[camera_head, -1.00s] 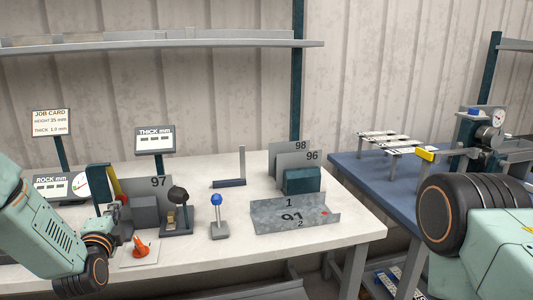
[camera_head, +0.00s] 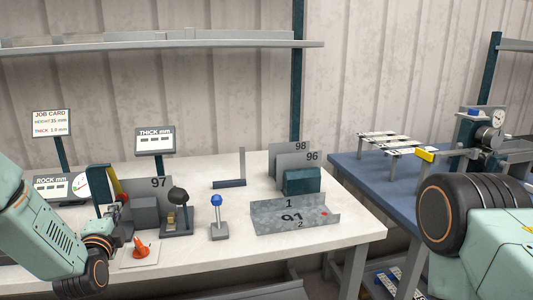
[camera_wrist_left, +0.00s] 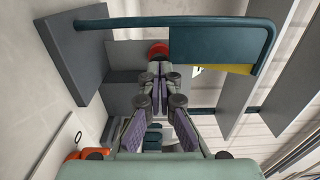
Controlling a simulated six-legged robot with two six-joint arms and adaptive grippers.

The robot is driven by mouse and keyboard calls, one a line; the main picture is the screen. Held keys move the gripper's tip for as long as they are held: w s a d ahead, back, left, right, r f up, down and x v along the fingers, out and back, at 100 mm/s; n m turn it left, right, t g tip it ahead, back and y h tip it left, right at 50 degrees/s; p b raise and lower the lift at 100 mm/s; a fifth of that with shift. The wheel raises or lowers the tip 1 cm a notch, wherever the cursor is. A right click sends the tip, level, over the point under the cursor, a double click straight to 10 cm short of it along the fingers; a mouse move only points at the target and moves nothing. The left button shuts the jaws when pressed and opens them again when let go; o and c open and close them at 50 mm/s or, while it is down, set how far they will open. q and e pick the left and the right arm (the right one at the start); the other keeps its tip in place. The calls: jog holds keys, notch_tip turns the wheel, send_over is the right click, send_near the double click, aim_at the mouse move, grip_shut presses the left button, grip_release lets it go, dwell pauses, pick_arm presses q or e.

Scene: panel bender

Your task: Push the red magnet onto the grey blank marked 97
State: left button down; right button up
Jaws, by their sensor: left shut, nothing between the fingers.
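The grey blank marked 97 (camera_head: 159,183) stands upright on the bench at the left, partly hidden behind a grey block (camera_head: 145,210). The small red magnet (camera_wrist_left: 158,49) shows in the left wrist view just beyond my fingertips, beside the teal guard; in the head view it is small and mostly hidden. My left gripper (camera_head: 122,214) is shut and empty, at the left of the grey block. In the left wrist view its fingertips (camera_wrist_left: 160,76) point at the magnet, with a small apparent gap. I cannot tell whether the magnet touches the blank. My right gripper is out of view.
A teal and yellow guard (camera_head: 106,184) stands close beside my left gripper. A black-knobbed device (camera_head: 177,212) and a blue-knobbed stand (camera_head: 217,215) stand to the right.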

pick_arm(q)
jog(key=shift+p+v, duration=1.25)
jog(key=shift+v, duration=1.15)
jog(key=shift+p+v, duration=1.15)
jog(key=shift+v, duration=1.55)
jog(key=shift+s, duration=0.1)
